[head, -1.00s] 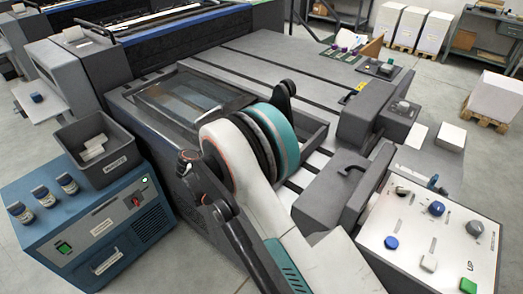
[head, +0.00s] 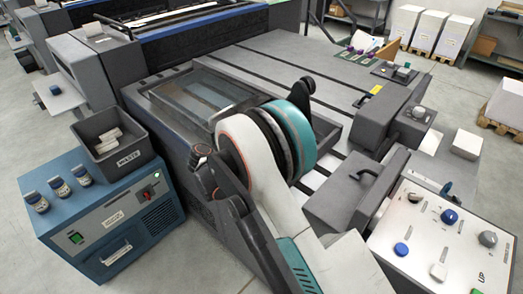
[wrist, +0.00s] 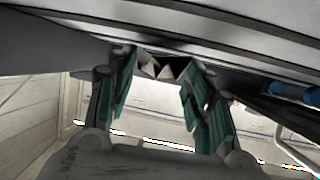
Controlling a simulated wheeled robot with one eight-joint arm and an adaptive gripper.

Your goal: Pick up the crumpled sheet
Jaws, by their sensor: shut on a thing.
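In the wrist view, my gripper (wrist: 161,62) shows with its teal-padded fingers on both sides of a pale, jagged piece of the crumpled sheet (wrist: 168,71). The sheet sits between the fingertips, close under a grey machine edge, and the gripper is shut on it. Only a small folded part of the sheet shows. In the head view, my own arm fills the middle and hides the gripper and the sheet.
A dark bin (head: 91,152) labelled WASTE, with pale pieces inside, stands on a blue cabinet (head: 62,238). Several small jars stand in front of it. The grey press (head: 285,52) fills the middle. A control panel (head: 410,258) is at the right. Floor is open at the left.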

